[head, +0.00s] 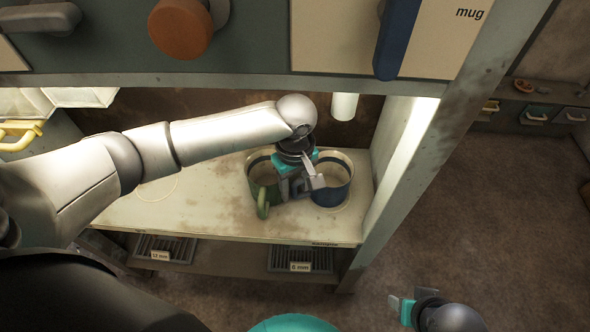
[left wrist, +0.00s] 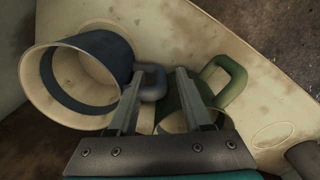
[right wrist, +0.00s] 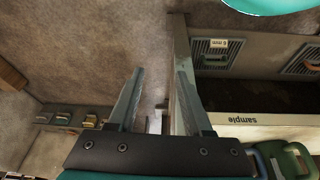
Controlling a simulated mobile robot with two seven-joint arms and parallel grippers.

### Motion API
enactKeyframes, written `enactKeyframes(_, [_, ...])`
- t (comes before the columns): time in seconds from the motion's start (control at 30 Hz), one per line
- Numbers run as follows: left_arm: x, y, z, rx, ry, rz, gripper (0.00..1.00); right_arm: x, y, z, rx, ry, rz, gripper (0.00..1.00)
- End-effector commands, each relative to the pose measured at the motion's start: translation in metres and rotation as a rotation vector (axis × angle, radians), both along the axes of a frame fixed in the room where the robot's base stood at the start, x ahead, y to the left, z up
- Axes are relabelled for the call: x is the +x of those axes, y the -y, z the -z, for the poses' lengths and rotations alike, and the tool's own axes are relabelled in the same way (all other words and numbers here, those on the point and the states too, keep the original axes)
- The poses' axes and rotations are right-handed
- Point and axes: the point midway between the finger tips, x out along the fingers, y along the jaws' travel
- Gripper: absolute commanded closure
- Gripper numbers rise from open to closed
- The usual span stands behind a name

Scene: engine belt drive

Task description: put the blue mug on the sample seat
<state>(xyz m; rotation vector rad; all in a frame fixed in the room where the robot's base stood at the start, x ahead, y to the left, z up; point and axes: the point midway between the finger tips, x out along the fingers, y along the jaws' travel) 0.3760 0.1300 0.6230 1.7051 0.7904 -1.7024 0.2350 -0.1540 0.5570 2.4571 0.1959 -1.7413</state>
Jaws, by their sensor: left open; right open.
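The blue mug (head: 338,193) stands upright at the right end of the lit shelf, behind the "sample" label (head: 325,244). A faint ring shows on the shelf around its base; whether the mug sits squarely inside it I cannot tell. My left gripper (head: 303,192) is open at the mug, from above. In the left wrist view the blue mug (left wrist: 112,58) is at the left and its handle (left wrist: 152,82) lies between the open fingertips. My right gripper (right wrist: 160,72) is open and empty, low outside the shelf. The label also shows in the right wrist view (right wrist: 243,119).
A green mug (head: 262,178) stands close left of the blue one; its handle (left wrist: 228,75) is just beyond my left gripper's right finger. An empty ring (head: 158,188) marks the shelf's left part. A shelf upright (head: 400,160) stands close right of the blue mug.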

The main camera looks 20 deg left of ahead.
Motion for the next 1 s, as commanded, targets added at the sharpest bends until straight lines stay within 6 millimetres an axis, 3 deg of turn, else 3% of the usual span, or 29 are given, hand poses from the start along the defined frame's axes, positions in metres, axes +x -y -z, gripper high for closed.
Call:
enactKeyframes(0.5, [0.0, 0.0, -0.044, -0.001, -0.001, 0.0, 0.51, -0.019, 0.003, 0.051, -0.011, -0.078, -0.002, 0.5])
enactKeyframes(1.0, [0.0, 0.0, -0.047, 0.0, -0.001, 0.0, 0.51, -0.022, 0.004, 0.058, -0.013, -0.087, -0.003, 0.5])
